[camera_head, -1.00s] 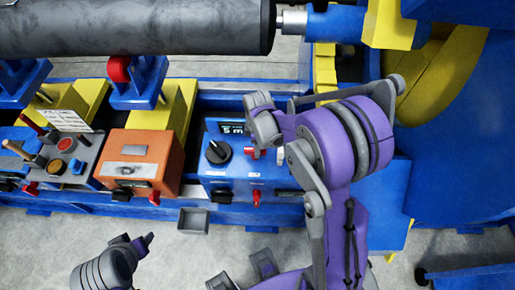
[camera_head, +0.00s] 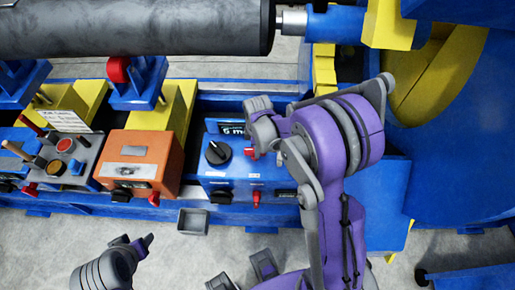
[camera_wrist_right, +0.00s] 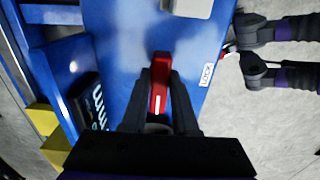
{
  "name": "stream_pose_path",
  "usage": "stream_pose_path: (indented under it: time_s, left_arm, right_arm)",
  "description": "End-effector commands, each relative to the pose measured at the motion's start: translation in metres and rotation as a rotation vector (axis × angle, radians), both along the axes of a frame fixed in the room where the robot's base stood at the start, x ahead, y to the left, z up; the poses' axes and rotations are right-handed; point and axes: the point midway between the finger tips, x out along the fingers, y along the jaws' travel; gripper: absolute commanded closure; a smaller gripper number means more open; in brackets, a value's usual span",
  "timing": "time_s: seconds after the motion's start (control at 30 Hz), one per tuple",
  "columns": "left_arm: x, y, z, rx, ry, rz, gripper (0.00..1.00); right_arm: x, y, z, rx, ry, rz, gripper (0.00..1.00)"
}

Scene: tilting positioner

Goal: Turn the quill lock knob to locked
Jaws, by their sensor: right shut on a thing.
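The quill lock knob is a red bar-shaped handle with a white mark (camera_wrist_right: 160,88) on a blue panel. In the right wrist view it stands between the two dark fingers of my right gripper (camera_wrist_right: 161,90), which is shut on it. A LOCK label (camera_wrist_right: 207,75) lies to its right in that view. In the head view my right gripper (camera_head: 262,140) is over the right part of the blue control box (camera_head: 235,183), and part of the red knob (camera_head: 251,154) shows beside it. My left gripper (camera_head: 142,243) is low at the left, over the floor, apart from the box; its jaws are unclear.
A black dial (camera_head: 217,152) sits left of the red knob, below a display (camera_head: 232,128). A red lever (camera_head: 256,199) is on the box's front. An orange box (camera_head: 143,165) stands to the left. A grey cylinder (camera_head: 130,27) runs across the top.

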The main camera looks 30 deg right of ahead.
Motion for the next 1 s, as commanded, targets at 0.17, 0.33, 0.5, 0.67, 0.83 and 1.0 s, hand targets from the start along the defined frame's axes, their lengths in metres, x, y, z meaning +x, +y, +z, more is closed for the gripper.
stream_pose_path:
  time_s: [0.17, 0.33, 0.5, 0.67, 0.83, 1.0]
  left_arm:
    - [0.0, 0.0, -0.001, 0.0, 0.001, 0.0, 0.43]
    - [-0.001, 0.0, -0.006, 0.0, 0.003, 0.0, 0.43]
    - [-0.003, 0.0, -0.013, 0.0, 0.006, 0.0, 0.43]
    - [-0.005, 0.0, -0.022, 0.0, 0.009, 0.0, 0.43]
    - [-0.006, 0.0, -0.03, 0.0, 0.012, 0.0, 0.43]
    - [-0.007, 0.0, -0.037, 0.0, 0.015, 0.0, 0.43]
  right_arm:
    - [0.0, 0.0, 0.0, 0.0, 0.0, -0.014, 1.0]
    - [0.0, 0.0, -0.001, 0.0, 0.0, -0.068, 1.0]
    - [-0.002, 0.001, -0.002, -0.001, 0.001, -0.176, 1.0]
    - [-0.003, 0.002, -0.002, -0.001, 0.001, -0.317, 1.0]
    - [-0.004, 0.003, -0.002, -0.001, 0.001, -0.479, 1.0]
    - [-0.004, 0.004, -0.001, -0.001, 0.001, -0.64, 1.0]
